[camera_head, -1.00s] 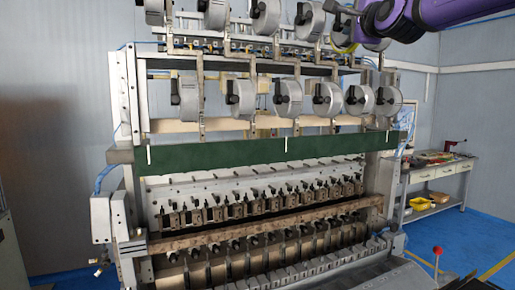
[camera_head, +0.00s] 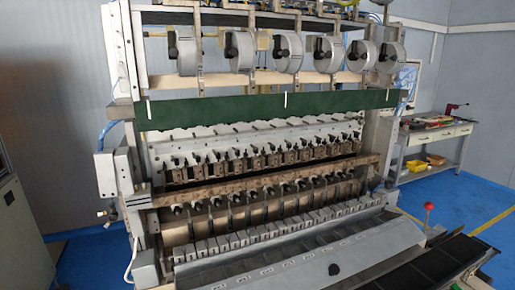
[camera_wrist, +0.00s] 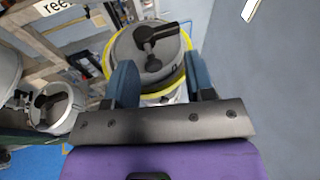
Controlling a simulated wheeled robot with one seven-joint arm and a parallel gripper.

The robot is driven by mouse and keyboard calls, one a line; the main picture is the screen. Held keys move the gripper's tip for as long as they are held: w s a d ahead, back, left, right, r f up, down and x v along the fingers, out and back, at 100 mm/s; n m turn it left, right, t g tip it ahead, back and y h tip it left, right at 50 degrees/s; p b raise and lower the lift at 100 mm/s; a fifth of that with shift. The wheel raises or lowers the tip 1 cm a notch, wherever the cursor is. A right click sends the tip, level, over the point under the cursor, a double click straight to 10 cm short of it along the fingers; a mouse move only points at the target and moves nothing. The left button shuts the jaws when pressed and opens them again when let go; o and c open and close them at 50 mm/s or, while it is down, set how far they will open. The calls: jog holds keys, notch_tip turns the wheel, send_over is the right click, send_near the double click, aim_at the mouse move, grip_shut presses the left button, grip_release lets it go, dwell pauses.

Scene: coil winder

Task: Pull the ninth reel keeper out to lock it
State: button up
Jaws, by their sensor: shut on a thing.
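In the wrist view, a grey reel (camera_wrist: 172,62) with a yellow rim sits just ahead of my gripper (camera_wrist: 160,75). Its black reel keeper (camera_wrist: 152,42) has a lever pointing right and a round knob below it, facing me. My two blue-grey fingers flank the lower part of the reel face, one on each side of the keeper. The gripper is shut on the keeper, though the contact itself is hard to make out. The keeper's number cannot be read. In the head view, my gripper and the upper reels are out of frame.
A neighbouring reel (camera_wrist: 55,108) with a black keeper is left of my gripper, by beige frame bars (camera_wrist: 38,42). A plain wall (camera_wrist: 265,80) is at right. The head view shows a lower reel row (camera_head: 288,50), a green beam (camera_head: 260,108) and a side bench (camera_head: 440,132).

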jog(key=shift+w+r, duration=0.1)
jog(key=shift+c, duration=0.5)
jog(key=shift+d, duration=0.15)
jog(key=c, duration=0.4)
jog(key=shift+c, duration=0.2)
